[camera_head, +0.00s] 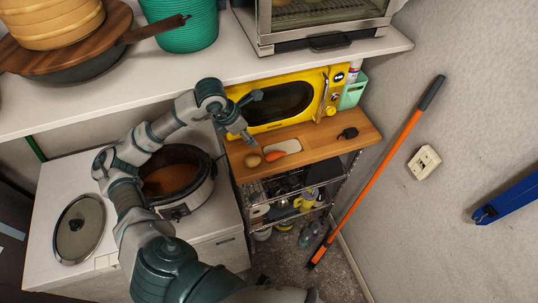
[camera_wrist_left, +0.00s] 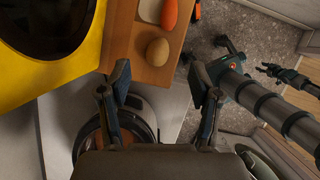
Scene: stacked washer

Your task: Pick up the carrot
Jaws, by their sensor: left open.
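The orange carrot (camera_head: 275,156) lies on the wooden shelf board in front of the yellow microwave, partly over a white board (camera_head: 290,146). In the left wrist view the carrot (camera_wrist_left: 169,13) is at the top edge, cut off by the frame. A round brown potato (camera_head: 253,160) sits beside it; in the wrist view the potato (camera_wrist_left: 158,52) is between the carrot and my left gripper (camera_wrist_left: 160,80). My left gripper is open and empty, near the potato and apart from the carrot. A dark claw-like part at the wrist view's right may be my right gripper; its state is unclear.
The yellow microwave (camera_head: 283,103) stands directly behind the wooden board (camera_head: 345,138). A small black object (camera_head: 348,133) lies at the board's right. A pot (camera_head: 175,180) stands on the white cabinet at left. An orange-handled pole (camera_head: 385,160) leans against the wall.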

